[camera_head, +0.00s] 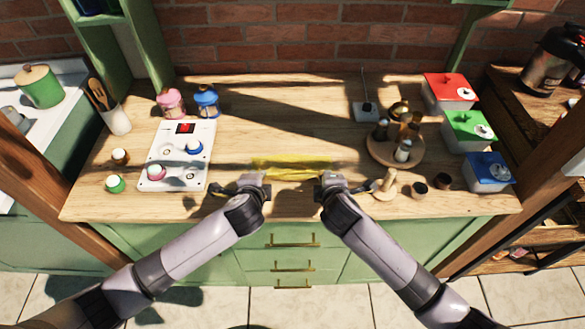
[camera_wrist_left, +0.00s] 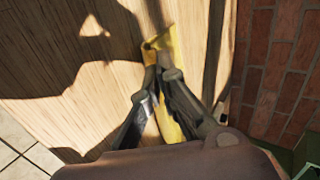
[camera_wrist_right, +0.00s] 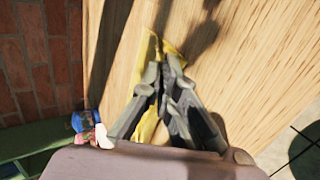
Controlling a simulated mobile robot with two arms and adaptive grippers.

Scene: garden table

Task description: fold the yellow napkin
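The yellow napkin (camera_head: 290,166) lies as a narrow strip near the front of the wooden tabletop, between my two grippers. My left gripper (camera_head: 257,178) is at its left front end; in the left wrist view its fingertips (camera_wrist_left: 160,72) are closed together on the yellow cloth (camera_wrist_left: 166,42). My right gripper (camera_head: 326,179) is at its right front end; in the right wrist view its fingertips (camera_wrist_right: 163,72) are closed together on the cloth (camera_wrist_right: 153,48). The cloth between the fingertips is mostly hidden by the fingers.
A white board (camera_head: 178,163) with knobs stands left of the napkin. A round wooden tray (camera_head: 378,154) of bottles and a wooden pestle-like piece (camera_head: 386,184) stand to the right. Red, green and blue lidded boxes (camera_head: 487,173) line the right edge. The table behind the napkin is clear.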

